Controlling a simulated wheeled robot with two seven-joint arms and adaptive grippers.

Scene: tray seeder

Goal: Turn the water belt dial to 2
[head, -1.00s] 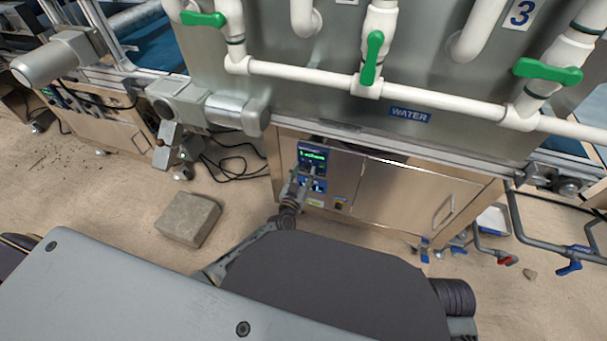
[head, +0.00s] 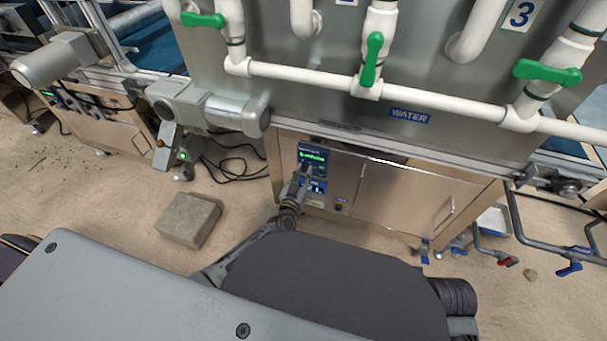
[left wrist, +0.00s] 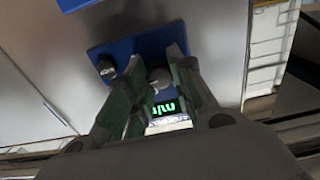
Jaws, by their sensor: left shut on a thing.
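The control panel (head: 313,160) with a green lit display is on the front of the steel cabinet under the WATER pipes. In the left wrist view a round grey dial (left wrist: 159,80) sits on the blue panel plate (left wrist: 140,45), near the green readout (left wrist: 165,108). My left gripper (head: 303,176) reaches up to the panel from below. In the left wrist view its two fingers (left wrist: 160,84) stand on either side of the grey dial and are shut on it. The dial's pointer and scale are too small or hidden to read. My right gripper is in neither view.
A dark knob (left wrist: 107,68) sits beside the dial on the same plate. White pipes with green valve handles (head: 372,58) run above the cabinet (head: 400,195).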

